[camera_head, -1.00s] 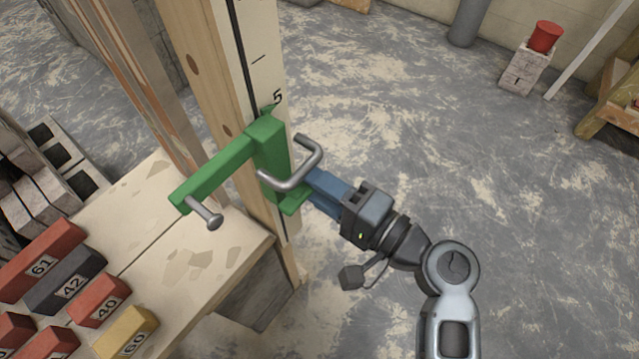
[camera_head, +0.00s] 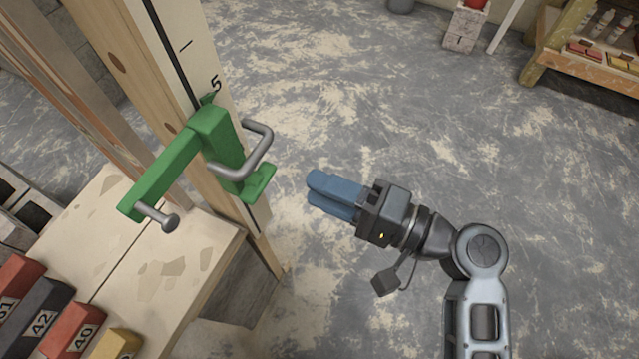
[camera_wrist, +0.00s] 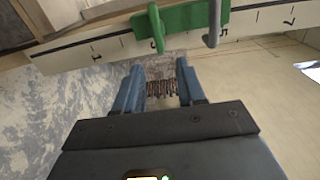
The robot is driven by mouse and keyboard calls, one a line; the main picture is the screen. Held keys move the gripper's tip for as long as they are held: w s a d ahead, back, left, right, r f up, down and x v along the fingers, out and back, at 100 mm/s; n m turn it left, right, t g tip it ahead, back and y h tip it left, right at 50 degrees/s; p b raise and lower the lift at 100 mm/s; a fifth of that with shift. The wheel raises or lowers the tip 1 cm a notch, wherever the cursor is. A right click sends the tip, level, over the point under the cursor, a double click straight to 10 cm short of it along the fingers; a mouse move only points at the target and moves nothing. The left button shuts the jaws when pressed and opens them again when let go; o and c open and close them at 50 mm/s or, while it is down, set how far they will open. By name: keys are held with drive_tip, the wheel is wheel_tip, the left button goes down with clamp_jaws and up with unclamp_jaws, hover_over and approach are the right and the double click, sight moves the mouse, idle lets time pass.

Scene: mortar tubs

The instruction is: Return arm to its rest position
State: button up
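My gripper (camera_head: 312,187) has two blue fingers and is in the middle of the head view, over the concrete floor. In the wrist view its fingers (camera_wrist: 158,78) stand apart with nothing between them. The green clamp-like slider (camera_head: 212,135) with a bent grey handle (camera_head: 257,150) sits on the upright post (camera_head: 172,75), at the mark 5. My gripper is to the right of the slider and apart from it. The slider (camera_wrist: 190,20) also shows in the wrist view, beyond the fingertips.
A wooden bench (camera_head: 150,285) with numbered red, dark and yellow blocks is at lower left. A shelf (camera_head: 545,60) with bottles stands at upper right, near a block stand (camera_head: 463,28). The floor (camera_head: 350,90) between post and shelf is clear.

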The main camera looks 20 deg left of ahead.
idle(0.3)
drive_tip(key=s+d+f+m+t+h, duration=0.2)
drive_tip(key=s+d+f+t+h, duration=0.35)
drive_tip(key=d, duration=0.45)
drive_tip(key=s+d+f+m+t+h, duration=0.2)
drive_tip(key=s+d+f+t+h, duration=0.35)
drive_tip(key=d, duration=0.45)
drive_tip(key=s+d+r+n+t+h, duration=0.1)
drive_tip(key=s+d+r+n+h, duration=0.1)
drive_tip(key=s+r, duration=0.4)
drive_tip(key=s+d+r+n+t+h, duration=0.1)
drive_tip(key=s+d+r+n+h, duration=0.2)
drive_tip(key=s+d+r+h, duration=0.2)
wheel_tip(320, 180, up, 4)
drive_tip(key=s+d, duration=0.2)
drive_tip(key=shift+d+r+t+p, duration=0.15)
drive_tip(key=shift+d+t+p, duration=0.15)
drive_tip(key=shift+t+p, duration=0.1)
